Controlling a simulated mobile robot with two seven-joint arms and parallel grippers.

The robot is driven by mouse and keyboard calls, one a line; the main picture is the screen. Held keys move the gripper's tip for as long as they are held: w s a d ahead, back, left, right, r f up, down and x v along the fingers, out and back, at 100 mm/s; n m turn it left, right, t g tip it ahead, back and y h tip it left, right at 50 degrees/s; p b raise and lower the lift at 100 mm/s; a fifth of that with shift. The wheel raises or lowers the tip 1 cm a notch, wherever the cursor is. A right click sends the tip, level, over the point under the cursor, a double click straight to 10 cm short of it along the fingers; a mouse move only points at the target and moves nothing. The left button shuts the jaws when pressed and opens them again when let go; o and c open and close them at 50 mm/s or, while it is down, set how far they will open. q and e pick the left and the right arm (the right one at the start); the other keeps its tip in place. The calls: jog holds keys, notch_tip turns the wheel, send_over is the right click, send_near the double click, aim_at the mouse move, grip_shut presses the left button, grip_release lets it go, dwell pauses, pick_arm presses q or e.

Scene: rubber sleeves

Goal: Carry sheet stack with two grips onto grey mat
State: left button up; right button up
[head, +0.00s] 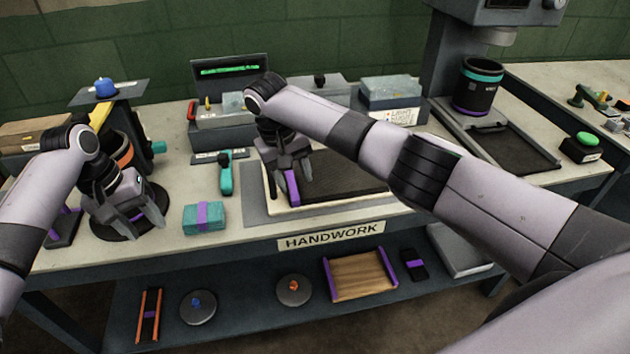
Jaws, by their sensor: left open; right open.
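A flat stack with a dark top and cream edges (350,183), which looks like the sheet stack, lies at the middle of the bench. A grey mat-like surface (253,203) shows along its left and front sides. My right gripper (291,188) is open over the left part of the stack, fingers pointing down. A purple piece (292,186) shows at its fingers; I cannot tell whether it touches the stack. My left gripper (143,226) is open and empty over a dark round base (125,222) at the left. My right arm hides part of the stack's back.
A teal block with a purple band (204,217) and a teal tool (226,175) lie between the grippers. A clear-topped box (391,97) and a grey machine (500,140) stand behind and right. The lower shelf holds a wooden tray (360,275).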

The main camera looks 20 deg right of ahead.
notch_tip(320, 180, up, 11)
jog(key=a, duration=0.1)
jog(key=shift+a, duration=0.25)
jog(key=shift+f, duration=0.15)
